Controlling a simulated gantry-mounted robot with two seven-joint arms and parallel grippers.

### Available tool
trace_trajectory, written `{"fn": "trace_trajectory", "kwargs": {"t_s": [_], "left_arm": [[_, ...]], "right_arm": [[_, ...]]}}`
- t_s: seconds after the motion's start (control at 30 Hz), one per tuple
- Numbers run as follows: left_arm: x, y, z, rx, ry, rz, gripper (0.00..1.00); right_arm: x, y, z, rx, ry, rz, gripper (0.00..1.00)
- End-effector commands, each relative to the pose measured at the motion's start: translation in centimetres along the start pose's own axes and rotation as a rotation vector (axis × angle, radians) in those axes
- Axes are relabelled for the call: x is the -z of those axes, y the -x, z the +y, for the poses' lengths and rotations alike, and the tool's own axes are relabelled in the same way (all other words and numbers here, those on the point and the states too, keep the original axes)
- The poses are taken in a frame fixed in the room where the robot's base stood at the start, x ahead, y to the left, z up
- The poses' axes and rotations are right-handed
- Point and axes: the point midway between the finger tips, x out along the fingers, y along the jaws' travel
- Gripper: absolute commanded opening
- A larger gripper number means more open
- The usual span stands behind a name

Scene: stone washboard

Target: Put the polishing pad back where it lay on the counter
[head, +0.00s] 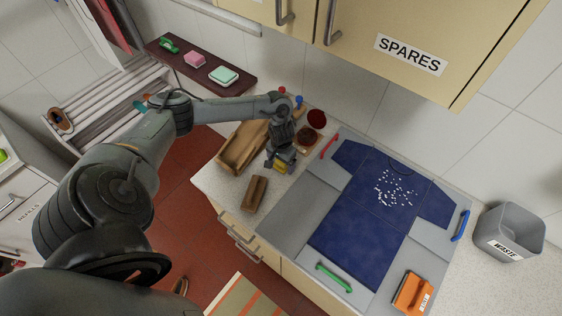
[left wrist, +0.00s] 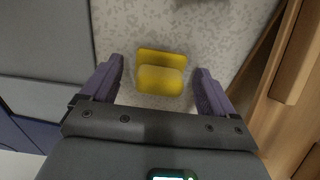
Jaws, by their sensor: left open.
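A yellow block-shaped pad (head: 281,168), which looks like the polishing pad, is on the speckled counter (head: 222,184) left of the grey washboard. In the left wrist view the yellow pad (left wrist: 161,79) shows between my fingers, with a gap on each side. My left gripper (head: 282,160) points down over it and is open (left wrist: 158,84). The gripper partly hides the pad in the head view. I cannot tell how far the fingertips are above the counter. My right gripper is not in view.
A wooden tray (head: 236,150) and a small wooden box (head: 256,194) stand close by on the counter. The washboard holds a blue garment (head: 349,237) with white bits on it. An orange tool (head: 412,293) lies at its front right; a grey waste bin (head: 510,230) stands farther right.

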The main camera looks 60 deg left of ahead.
Motion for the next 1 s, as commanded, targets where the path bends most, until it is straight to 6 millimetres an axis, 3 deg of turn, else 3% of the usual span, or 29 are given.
{"fn": "trace_trajectory", "kwargs": {"t_s": [0.27,0.8,1.0], "left_arm": [[0.1,1.0,0.0,-0.001,-0.001,0.002,0.88],[0.1,10.3,0.0,0.001,-0.001,0.003,0.88],[0.0,11.8,0.4,-0.003,-0.014,0.005,0.88]], "right_arm": [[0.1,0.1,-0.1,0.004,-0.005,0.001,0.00],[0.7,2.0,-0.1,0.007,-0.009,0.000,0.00],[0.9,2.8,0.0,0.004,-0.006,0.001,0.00]]}}
